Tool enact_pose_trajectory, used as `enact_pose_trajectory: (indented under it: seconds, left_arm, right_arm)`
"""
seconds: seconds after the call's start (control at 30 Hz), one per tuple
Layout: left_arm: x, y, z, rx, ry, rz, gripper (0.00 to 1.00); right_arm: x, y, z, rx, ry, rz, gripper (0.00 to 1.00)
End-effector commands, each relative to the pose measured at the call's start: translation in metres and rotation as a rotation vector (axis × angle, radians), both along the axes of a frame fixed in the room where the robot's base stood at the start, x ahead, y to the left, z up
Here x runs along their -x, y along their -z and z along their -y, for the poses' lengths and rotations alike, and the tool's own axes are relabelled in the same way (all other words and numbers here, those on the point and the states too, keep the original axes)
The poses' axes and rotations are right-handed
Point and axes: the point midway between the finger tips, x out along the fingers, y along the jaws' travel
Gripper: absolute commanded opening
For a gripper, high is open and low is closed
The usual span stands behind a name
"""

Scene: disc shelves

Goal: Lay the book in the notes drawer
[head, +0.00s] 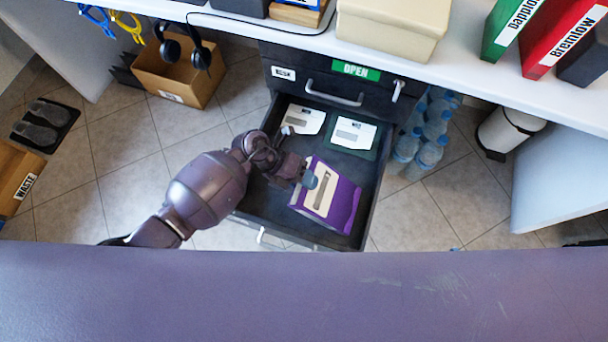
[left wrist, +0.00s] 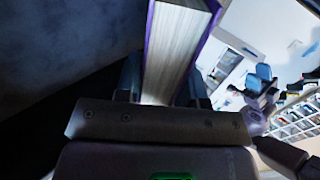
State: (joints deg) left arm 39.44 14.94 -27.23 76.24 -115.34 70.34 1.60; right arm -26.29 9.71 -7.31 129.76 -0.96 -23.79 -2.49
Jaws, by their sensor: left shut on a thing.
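A purple book (head: 327,202) with a cream cover panel is over or inside the front part of the pulled-out dark drawer (head: 369,200). Its height above the drawer floor is hard to tell. My left gripper (head: 306,180) is shut on the book's left edge. In the left wrist view the book (left wrist: 177,50) stands between the fingers, with its white page edges facing the camera. The drawer's own label is not readable, so I cannot confirm that it is the notes drawer.
A white-labelled item (head: 303,119) and a green item with a white label (head: 354,133) lie at the back of the drawer. A closed drawer front with a green OPEN sign (head: 356,69) is above. Water bottles (head: 428,135) stand right of the drawer; a cardboard box (head: 178,75) stands left.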

Motion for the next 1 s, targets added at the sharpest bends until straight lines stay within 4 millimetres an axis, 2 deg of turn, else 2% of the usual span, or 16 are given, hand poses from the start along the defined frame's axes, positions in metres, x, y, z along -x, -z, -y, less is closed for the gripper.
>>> enact_pose_trajectory:
  seconds: [0.33, 0.37, 0.53, 0.83, 1.0]
  left_arm:
    - [-0.001, -0.001, 0.001, 0.003, 0.001, 0.003, 0.0]
    - [-0.001, -0.001, 0.001, 0.003, 0.001, 0.003, 0.39]
    - [-0.001, -0.001, 0.001, 0.002, 0.0, 0.002, 0.65]
    - [0.0, 0.001, -0.001, -0.001, 0.0, 0.0, 0.66]
    - [-0.005, -0.011, -0.01, -0.001, 0.0, 0.006, 0.66]
  right_arm:
    - [0.002, 0.0, 0.001, 0.003, -0.002, -0.003, 0.37]
    - [0.002, 0.0, 0.001, 0.003, -0.002, -0.003, 0.37]
    - [0.003, 0.0, 0.001, 0.002, -0.001, -0.004, 0.37]
    - [0.003, 0.0, 0.0, 0.002, -0.001, -0.003, 0.37]
    - [0.0, -0.006, 0.001, -0.004, 0.004, 0.008, 0.37]
